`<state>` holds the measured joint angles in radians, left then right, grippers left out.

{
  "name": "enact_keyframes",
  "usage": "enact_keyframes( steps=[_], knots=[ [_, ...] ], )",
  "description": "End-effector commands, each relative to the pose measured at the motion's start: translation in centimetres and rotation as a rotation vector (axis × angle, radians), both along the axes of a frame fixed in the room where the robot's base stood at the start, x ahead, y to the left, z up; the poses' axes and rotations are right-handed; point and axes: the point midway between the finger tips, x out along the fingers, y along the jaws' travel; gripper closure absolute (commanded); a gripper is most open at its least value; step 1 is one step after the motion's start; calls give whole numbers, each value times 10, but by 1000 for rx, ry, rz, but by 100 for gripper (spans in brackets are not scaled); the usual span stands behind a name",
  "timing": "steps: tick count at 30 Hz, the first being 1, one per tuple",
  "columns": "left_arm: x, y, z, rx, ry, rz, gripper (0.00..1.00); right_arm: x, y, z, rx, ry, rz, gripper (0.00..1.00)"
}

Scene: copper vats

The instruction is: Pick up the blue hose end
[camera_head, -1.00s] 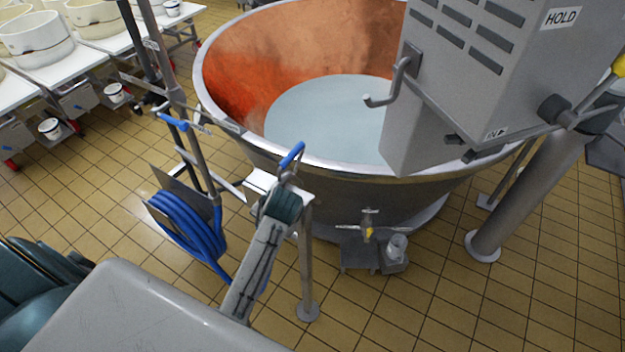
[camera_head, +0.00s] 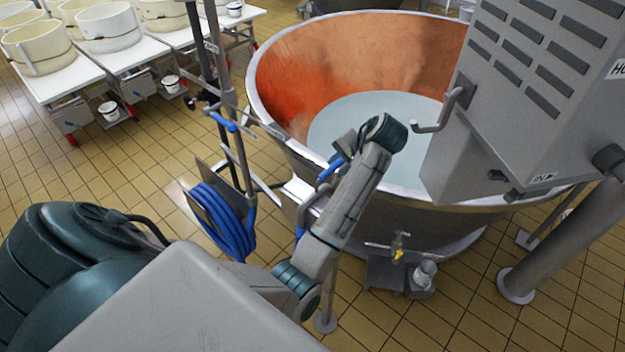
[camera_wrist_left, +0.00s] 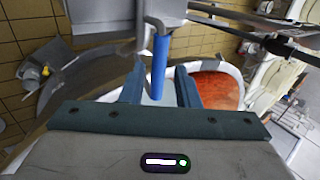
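The blue hose end (camera_head: 329,169) stands up by the near rim of the copper vat (camera_head: 290,85), above a metal ledge. My left gripper (camera_head: 343,150) is right beside it, with the wrist bent over near the vat's rim. In the left wrist view, the blue hose end (camera_wrist_left: 159,66) shows as a blue tube between the two fingers of my left gripper (camera_wrist_left: 160,87). The fingers are apart, with a gap on each side of the tube, so it is not clasped. My right gripper is not in view.
A coiled blue hose (camera_head: 222,222) hangs on a stand left of the vat. A grey control box (camera_head: 530,95) with a hook is close on the right. A valve (camera_head: 398,246) sits below the vat. White tables with tubs (camera_head: 107,30) stand at the back left.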

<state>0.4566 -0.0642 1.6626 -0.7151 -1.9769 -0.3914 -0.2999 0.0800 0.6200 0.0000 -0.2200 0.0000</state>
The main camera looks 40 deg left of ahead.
Motion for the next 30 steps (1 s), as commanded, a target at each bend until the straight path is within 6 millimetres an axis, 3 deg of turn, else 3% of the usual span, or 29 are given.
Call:
enact_keyframes(
  steps=[8, 15, 21, 28, 30],
  knots=[
    [1, 16, -22, 1, 0, 0, 71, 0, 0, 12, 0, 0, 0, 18],
    [-3, 33, -43, 1, 3, -1, 71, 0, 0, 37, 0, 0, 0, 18],
    [-1, 44, -63, 1, -1, -1, 71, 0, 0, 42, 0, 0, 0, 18],
    [-1, 44, -66, -1, -2, -2, 71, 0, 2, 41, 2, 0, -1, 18],
    [-1, 44, -66, -1, -2, -2, 83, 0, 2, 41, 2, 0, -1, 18]
  ],
)
